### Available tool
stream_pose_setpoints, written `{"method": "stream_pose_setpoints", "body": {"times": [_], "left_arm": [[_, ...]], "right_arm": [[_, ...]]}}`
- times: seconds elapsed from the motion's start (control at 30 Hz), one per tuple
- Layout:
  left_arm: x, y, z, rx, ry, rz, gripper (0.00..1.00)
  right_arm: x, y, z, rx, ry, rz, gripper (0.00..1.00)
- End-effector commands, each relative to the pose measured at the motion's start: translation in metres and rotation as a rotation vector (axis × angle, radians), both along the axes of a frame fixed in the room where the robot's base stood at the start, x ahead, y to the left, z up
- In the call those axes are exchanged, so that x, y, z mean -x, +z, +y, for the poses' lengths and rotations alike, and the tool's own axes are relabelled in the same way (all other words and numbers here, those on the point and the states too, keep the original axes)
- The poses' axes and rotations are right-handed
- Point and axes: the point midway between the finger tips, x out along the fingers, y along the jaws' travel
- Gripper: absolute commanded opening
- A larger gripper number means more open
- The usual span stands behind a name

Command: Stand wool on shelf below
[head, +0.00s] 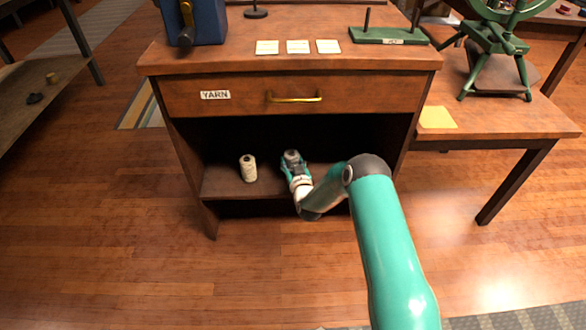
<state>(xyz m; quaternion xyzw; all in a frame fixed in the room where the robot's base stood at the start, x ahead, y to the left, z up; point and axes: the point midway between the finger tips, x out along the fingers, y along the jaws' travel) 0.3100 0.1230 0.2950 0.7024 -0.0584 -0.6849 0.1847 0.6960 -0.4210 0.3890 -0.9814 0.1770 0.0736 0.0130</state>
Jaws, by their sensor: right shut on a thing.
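My right gripper (293,161) reaches into the open shelf (215,184) under the drawer of the wooden cabinet. It is shut on a small greyish thing at its far end, likely the wool. That thing is mostly hidden by the gripper, and I cannot tell whether it touches the shelf board. A cream spool of thread or twine (248,168) stands upright on the same shelf, a little left of my gripper and apart from it. My left gripper is out of view.
The closed drawer (235,98) has a YARN label (215,95) and brass handle (294,98). Cards (298,47), a blue box (205,20) and a green stand (388,36) sit on the cabinet top. A side table (500,118) stands right. The shelf's left part has free room.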

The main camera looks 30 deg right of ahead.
Motion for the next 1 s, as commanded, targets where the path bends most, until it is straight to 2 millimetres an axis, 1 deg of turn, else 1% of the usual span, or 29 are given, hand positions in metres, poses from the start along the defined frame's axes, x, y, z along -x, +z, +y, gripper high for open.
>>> {"method": "stream_pose_setpoints", "body": {"times": [0.03,0.1,0.17,0.53,0.57,0.7,1.0], "left_arm": [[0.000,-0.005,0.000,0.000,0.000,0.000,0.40],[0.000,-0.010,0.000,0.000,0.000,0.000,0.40],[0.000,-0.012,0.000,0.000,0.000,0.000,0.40],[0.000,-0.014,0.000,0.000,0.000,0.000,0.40],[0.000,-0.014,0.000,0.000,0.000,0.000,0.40],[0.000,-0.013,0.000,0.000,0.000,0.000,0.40],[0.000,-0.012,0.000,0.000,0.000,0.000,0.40]], "right_arm": [[0.000,-0.011,0.001,-0.001,0.000,0.002,0.24],[0.000,-0.022,0.001,-0.001,0.001,0.002,0.24],[-0.001,-0.028,0.001,0.000,0.001,0.001,0.24],[-0.001,-0.032,0.001,0.000,0.002,0.000,0.24],[-0.001,-0.032,0.001,0.000,0.002,0.000,0.49],[-0.001,-0.031,0.002,-0.001,0.002,0.001,0.72],[-0.001,-0.030,0.002,-0.001,0.003,0.001,0.73]]}}
